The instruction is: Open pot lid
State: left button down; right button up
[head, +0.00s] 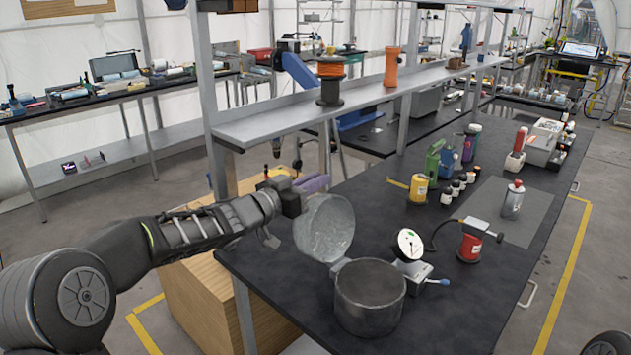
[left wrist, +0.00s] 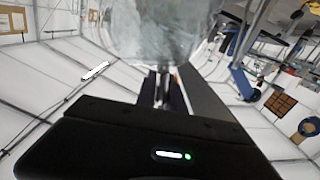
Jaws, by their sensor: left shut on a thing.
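The grey metal pot (head: 369,300) stands upright on the black workbench, its mouth uncovered. Its round metal lid (head: 324,228) is raised on edge at the pot's back left, tilted steeply, its lower edge close to the pot's rim. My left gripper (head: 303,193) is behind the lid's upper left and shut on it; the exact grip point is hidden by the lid. In the left wrist view, the lid (left wrist: 155,30) fills the top middle, just beyond the fingers (left wrist: 165,88). My right gripper is not in view.
A white dial gauge (head: 410,244) on a stand is close to the pot's right. A red cylinder (head: 470,247), a silver bottle (head: 513,200) and a yellow can (head: 418,188) stand farther back. A raised grey shelf (head: 270,125) with spools runs behind the lid.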

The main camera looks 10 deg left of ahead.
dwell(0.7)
pick_arm(q)
jog(key=shift+s+d+b, duration=0.2)
jog(key=shift+d+b, duration=0.1)
jog(key=shift+b, duration=0.15)
jog(key=s+d+r+m+b, duration=0.1)
jog(key=s+d+m+b, duration=0.2)
jog(key=d+m+b, duration=0.1)
jog(key=shift+d+r, duration=0.4)
jog(key=shift+d, duration=0.35)
jog(key=shift+s, duration=0.1)
jog(key=c, duration=1.5)
grip_release()
